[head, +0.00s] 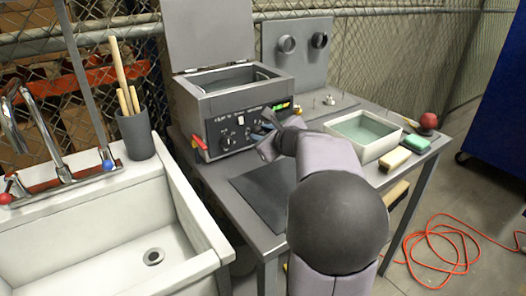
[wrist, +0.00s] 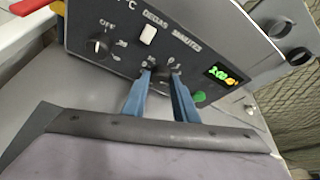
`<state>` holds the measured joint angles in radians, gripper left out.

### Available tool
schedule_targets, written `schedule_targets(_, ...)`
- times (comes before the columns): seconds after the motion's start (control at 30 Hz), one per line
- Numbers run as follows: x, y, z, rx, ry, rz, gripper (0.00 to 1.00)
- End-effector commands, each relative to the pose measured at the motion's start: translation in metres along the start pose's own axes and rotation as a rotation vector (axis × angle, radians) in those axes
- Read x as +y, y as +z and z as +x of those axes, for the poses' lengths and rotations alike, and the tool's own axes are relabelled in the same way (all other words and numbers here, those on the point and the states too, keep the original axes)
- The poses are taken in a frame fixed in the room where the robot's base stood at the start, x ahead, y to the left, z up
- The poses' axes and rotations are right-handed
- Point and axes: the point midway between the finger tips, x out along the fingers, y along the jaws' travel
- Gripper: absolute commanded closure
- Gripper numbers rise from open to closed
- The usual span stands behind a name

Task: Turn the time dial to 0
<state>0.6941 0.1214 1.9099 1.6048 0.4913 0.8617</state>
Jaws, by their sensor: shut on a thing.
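The tank (head: 235,100) is a grey box with its lid raised, standing at the back of the grey table. Its front panel carries a left knob marked OFF (wrist: 101,46), a white switch (wrist: 148,35), a lit display (wrist: 222,75) and a green button (wrist: 199,97). The time dial (wrist: 163,78) is on the right part of the panel, mostly hidden between my fingers. My gripper (wrist: 161,80) has its blue fingers at the panel, shut on the dial. In the head view my gripper (head: 268,136) reaches the panel's right side. The dial's exact setting cannot be read.
A white tub of liquid (head: 362,134) stands right of my arm, with a beige sponge (head: 395,158) and a green sponge (head: 416,144) beside it. A red handle (head: 200,146) juts from the tank's left side. A sink (head: 100,235) is at left. A dark mat (head: 262,195) lies on the table.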

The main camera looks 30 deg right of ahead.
Motion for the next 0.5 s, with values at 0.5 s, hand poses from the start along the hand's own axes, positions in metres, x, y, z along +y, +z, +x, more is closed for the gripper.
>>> schedule_targets(0.5,0.0108,-0.0085,0.0044,0.006,-0.201,-0.453,0.96)
